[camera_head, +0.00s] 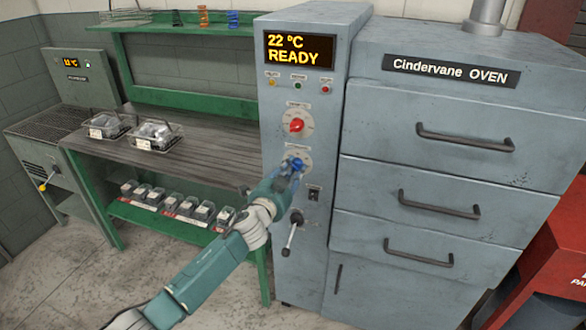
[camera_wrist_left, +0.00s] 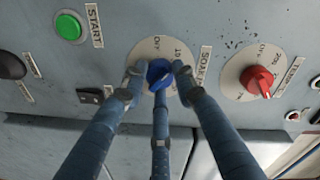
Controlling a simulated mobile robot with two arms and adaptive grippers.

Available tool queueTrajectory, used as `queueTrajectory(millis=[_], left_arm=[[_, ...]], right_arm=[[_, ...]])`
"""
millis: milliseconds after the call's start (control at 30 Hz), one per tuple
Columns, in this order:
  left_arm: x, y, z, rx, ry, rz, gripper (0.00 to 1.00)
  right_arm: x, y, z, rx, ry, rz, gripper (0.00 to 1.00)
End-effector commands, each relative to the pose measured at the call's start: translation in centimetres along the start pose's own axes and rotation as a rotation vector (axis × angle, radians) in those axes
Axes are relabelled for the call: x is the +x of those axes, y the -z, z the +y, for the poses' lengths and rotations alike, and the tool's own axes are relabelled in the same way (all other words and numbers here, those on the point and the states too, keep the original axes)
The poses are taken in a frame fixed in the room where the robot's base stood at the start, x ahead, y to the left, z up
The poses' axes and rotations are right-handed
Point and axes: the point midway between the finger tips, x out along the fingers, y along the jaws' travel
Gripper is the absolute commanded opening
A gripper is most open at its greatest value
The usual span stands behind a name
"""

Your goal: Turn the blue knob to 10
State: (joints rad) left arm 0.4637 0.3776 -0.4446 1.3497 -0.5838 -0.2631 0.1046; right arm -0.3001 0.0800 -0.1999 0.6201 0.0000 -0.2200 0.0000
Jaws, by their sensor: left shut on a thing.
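The blue knob (camera_head: 297,163) sits on a pale round dial on the oven's control panel, below the red knob (camera_head: 296,125). In the left wrist view the blue knob (camera_wrist_left: 159,73) is in the middle of its dial, beside a label that seems to read SOAK. The marks OFF and 10 show on the dial; the knob's exact setting is hard to read. My left gripper (camera_head: 291,170) is shut on the blue knob, and its three blue fingers (camera_wrist_left: 158,84) surround it in the wrist view. My right gripper is in neither view.
The display (camera_head: 298,51) reads 22 °C READY. A green START button (camera_wrist_left: 68,27) and the red knob (camera_wrist_left: 257,80) flank the dial in the wrist view. A lever (camera_head: 292,232) hangs below the knob. A bench (camera_head: 200,150) with two wire baskets stands left.

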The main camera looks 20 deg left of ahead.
Motion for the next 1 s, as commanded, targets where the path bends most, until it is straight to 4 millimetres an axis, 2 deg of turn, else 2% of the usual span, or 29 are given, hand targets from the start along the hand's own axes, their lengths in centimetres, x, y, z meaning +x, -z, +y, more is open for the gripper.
queueTrajectory(millis=[233,700,733,800,1000], left_arm=[[-0.02,-0.07,0.10,0.068,-0.003,-0.006,0.02],[-0.02,-0.10,0.13,0.079,-0.003,-0.007,0.02],[-0.02,-0.10,0.14,0.079,-0.003,-0.007,0.32],[-0.02,-0.10,0.13,0.079,-0.003,-0.007,0.46],[-0.01,-0.04,0.06,0.078,-0.002,-0.006,0.47]], right_arm=[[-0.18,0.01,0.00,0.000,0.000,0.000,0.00],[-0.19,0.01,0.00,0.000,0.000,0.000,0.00],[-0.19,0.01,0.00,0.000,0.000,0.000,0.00],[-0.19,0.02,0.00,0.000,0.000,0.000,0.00],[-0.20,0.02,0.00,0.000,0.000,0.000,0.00]])
